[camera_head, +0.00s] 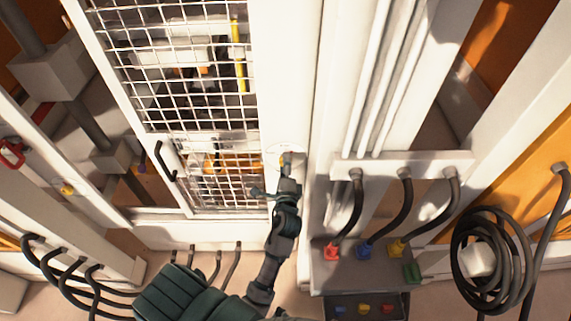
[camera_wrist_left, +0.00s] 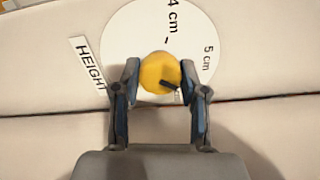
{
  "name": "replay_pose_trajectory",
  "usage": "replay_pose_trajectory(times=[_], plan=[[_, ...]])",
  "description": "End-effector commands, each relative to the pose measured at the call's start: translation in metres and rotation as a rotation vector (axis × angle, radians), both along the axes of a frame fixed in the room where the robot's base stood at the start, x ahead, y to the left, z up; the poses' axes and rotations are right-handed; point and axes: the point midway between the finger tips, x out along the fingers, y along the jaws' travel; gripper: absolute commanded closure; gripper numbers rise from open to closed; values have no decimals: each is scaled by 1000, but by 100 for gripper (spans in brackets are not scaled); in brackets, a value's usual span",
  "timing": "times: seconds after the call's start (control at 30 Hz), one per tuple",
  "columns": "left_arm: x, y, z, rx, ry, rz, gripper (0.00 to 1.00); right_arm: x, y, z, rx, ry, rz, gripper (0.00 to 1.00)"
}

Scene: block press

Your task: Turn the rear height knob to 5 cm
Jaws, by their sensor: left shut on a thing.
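The yellow height knob (camera_wrist_left: 158,70) sits on a white dial plate (camera_wrist_left: 125,25) with "4 cm" at the top and "5 cm" at the right, beside a "HEIGHT" label (camera_wrist_left: 88,64). A black pointer mark on the knob points to the lower right, below the "5 cm" text. In the head view the knob (camera_head: 284,158) is small on the white post. My left gripper (camera_head: 286,170) is up against the knob. In the left wrist view its fingers (camera_wrist_left: 159,76) are shut on the knob, one on each side. My right gripper is in neither view.
A wire-mesh door (camera_head: 190,70) with a black handle (camera_head: 164,161) is left of the post. Right of it are hoses with red, blue and yellow fittings (camera_head: 364,250) on a grey box. A coiled black hose (camera_head: 462,262) hangs at the far right.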

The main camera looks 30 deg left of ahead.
Motion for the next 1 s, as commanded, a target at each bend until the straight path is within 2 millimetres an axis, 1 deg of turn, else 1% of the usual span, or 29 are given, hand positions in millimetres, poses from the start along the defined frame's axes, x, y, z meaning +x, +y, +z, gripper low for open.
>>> replay_pose_trajectory(times=[0.03,0.27,0.3,0.37,0.4,0.67,0.77,0.87,1.0], plan=[[-1,-1,-9,-7,18,1,92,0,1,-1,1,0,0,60],[-1,-1,-9,-7,18,1,92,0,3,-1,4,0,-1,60],[-1,-1,-9,-7,18,1,52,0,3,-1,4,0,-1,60],[-1,-1,-8,-7,18,1,37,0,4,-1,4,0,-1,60],[-1,0,-8,-6,16,1,31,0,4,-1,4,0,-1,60],[0,0,-4,-3,8,0,31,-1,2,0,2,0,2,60],[-4,-3,-4,-3,8,0,31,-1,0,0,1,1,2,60],[-15,-10,-4,-5,8,-1,31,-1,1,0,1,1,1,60],[-42,-26,-5,-7,11,0,31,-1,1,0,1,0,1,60]])
